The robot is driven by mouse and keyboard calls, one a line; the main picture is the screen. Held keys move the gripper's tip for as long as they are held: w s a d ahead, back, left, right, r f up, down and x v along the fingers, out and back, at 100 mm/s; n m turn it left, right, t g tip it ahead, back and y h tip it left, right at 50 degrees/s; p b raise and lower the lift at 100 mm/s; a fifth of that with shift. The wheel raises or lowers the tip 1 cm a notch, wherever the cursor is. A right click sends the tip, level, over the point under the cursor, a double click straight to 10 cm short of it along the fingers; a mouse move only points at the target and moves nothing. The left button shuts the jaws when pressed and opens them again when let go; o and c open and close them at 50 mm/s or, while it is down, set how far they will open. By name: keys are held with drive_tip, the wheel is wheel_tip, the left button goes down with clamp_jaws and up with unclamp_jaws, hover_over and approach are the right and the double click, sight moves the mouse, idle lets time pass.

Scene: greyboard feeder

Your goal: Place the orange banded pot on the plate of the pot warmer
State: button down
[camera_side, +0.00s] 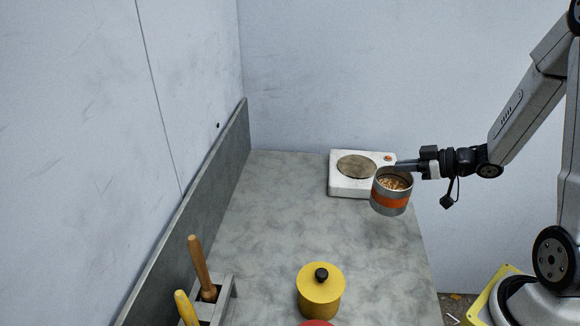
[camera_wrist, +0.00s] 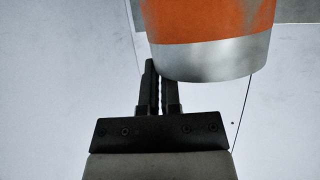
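The orange banded pot (camera_side: 390,200) is a grey metal pot with an orange band, filled with something brown and grainy. It is held upright in the air at the right side of the worktop, in front of the pot warmer. My gripper (camera_side: 402,166) is at its rim, with the fingers close together on the pot's wall. In the wrist view the pot (camera_wrist: 215,60) fills the top, and my gripper (camera_wrist: 157,80) shows narrow fingers against it; the grip point is partly hidden. The pot warmer (camera_side: 345,187) is a white box with a round brown plate (camera_side: 357,166), which is empty.
A yellow pot with a black knob (camera_side: 320,290) stands at the front of the worktop (camera_side: 270,220). A red round thing (camera_side: 317,323) is cut off at the bottom edge. A grey holder (camera_side: 222,300) with wooden handles stands front left. A low wall (camera_side: 215,180) edges the left; the middle is clear.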

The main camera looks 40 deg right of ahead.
drive_tip(key=w+d+r+m, duration=0.1)
drive_tip(key=w+d+r, duration=0.5)
drive_tip(key=d+r, duration=0.1)
drive_tip(key=shift+w+r, duration=0.25)
drive_tip(key=shift+r, duration=0.55)
drive_tip(key=w+d+f, duration=0.4)
drive_tip(key=w+f, duration=0.5)
drive_tip(key=w, duration=0.3)
drive_tip(key=shift+w+d+f, duration=0.15)
drive_tip(key=shift+w+d, duration=0.15)
drive_tip(key=shift+d, duration=0.05)
drive_tip(key=shift+w+d+f, duration=0.1)
drive_tip(key=shift+w+f, duration=0.1)
drive_tip(key=shift+f, duration=1.6)
drive_tip(key=shift+f, duration=0.15)
